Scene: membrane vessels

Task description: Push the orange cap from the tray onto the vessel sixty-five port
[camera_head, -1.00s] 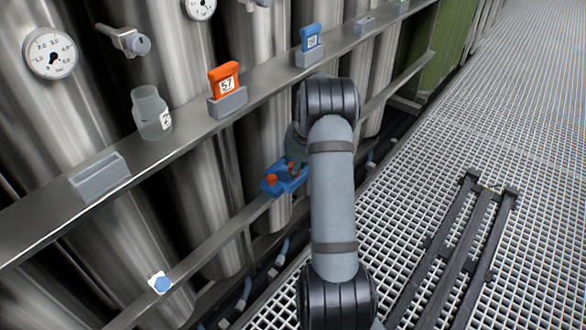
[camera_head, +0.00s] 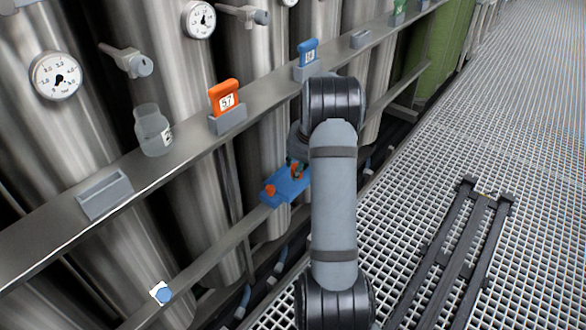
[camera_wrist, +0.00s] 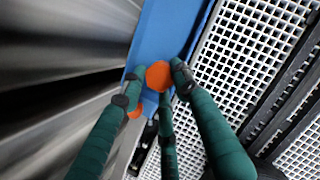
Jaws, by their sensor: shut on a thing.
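A blue tray (camera_head: 285,188) sits on the lower rail, partly hidden by my arm. One orange cap (camera_head: 270,190) stands at its left end and also shows in the wrist view (camera_wrist: 135,112), lower left of the gripped one. My gripper (camera_head: 297,166) is at the tray's right part. In the wrist view, its green fingers (camera_wrist: 158,78) are closed around a second orange cap (camera_wrist: 158,74), just over the tray's blue surface (camera_wrist: 163,30). I cannot tell whether this cap still touches the tray. No port marked sixty-five can be read.
The upper shelf holds an orange tag marked 57 (camera_head: 224,98), a blue tag (camera_head: 308,52), a glass jar (camera_head: 153,130) and a grey holder (camera_head: 105,195). A white fitting with a blue end (camera_head: 160,292) is at lower left. Steel vessels stand behind; grating floor (camera_head: 520,130) lies right.

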